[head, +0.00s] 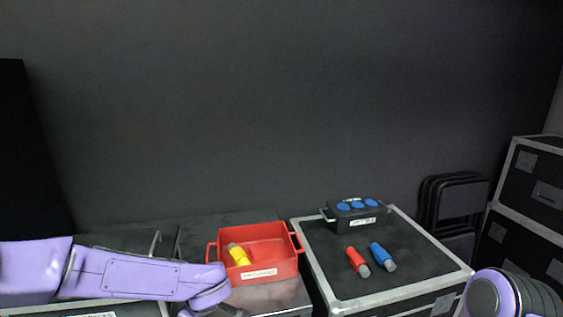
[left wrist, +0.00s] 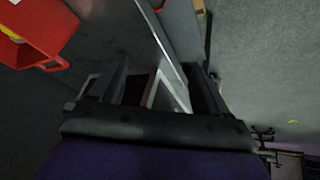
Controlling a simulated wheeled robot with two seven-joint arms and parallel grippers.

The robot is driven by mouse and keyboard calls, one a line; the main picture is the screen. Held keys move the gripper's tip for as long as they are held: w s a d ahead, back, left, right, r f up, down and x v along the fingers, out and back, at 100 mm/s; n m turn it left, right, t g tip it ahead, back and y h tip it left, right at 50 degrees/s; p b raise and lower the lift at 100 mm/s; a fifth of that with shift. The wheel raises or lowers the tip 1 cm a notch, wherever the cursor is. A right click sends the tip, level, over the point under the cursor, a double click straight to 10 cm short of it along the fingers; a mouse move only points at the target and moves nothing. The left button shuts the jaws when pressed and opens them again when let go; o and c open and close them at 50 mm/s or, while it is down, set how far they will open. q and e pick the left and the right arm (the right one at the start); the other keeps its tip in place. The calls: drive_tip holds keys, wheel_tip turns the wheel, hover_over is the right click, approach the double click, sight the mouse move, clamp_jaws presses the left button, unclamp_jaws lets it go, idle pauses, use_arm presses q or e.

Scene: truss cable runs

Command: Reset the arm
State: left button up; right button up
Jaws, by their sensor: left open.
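My left arm comes in from the left in the head view, and its wrist is beside the red bin. My left gripper (head: 213,312) is at the bottom edge, partly cut off. In the left wrist view the left gripper (left wrist: 163,82) has its two dark fingers apart with nothing held between them. My right arm shows only as a rounded purple and grey part at the lower right; its gripper is out of view.
A red bin (head: 262,235) holds a yellow connector (head: 238,255). On the black case (head: 335,270) lie a red connector (head: 357,262) and a blue connector (head: 383,256), near a black box with blue sockets (head: 357,214). Stacked cases (head: 533,210) and folded chairs (head: 458,205) stand right.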

use_arm(q)
drive_tip(key=s+a+f+m+t, duration=0.1)
drive_tip(key=s+a+f, duration=0.1)
drive_tip(key=s+f, duration=0.5)
drive_tip(key=s+a+f+m+t, duration=0.1)
drive_tip(key=s+a+f+t, duration=0.15)
drive_tip(key=s+f, duration=0.45)
drive_tip(key=s+a+f+m+g, duration=0.2)
drive_tip(key=s+f, duration=0.2)
drive_tip(key=s, duration=0.5)
drive_tip(key=s+a+f+m+g, duration=0.2)
drive_tip(key=s+f, duration=0.3)
drive_tip(key=s, duration=0.3)
drive_tip(key=shift+s+a+m+h, duration=0.35)
drive_tip(key=shift+a+m, duration=0.15)
drive_tip(key=shift+a, duration=0.3)
use_arm(e)
drive_tip(key=s+d+f+g+h, duration=0.4)
drive_tip(key=s+d+f, duration=0.1)
drive_tip(key=s+d, duration=0.3)
drive_tip(key=s+d+f+g+h, duration=0.4)
drive_tip(key=s+d+f+g, duration=0.1)
drive_tip(key=s+d, duration=0.3)
drive_tip(key=shift+d+f, duration=0.2)
drive_tip(key=shift+f, duration=0.55)
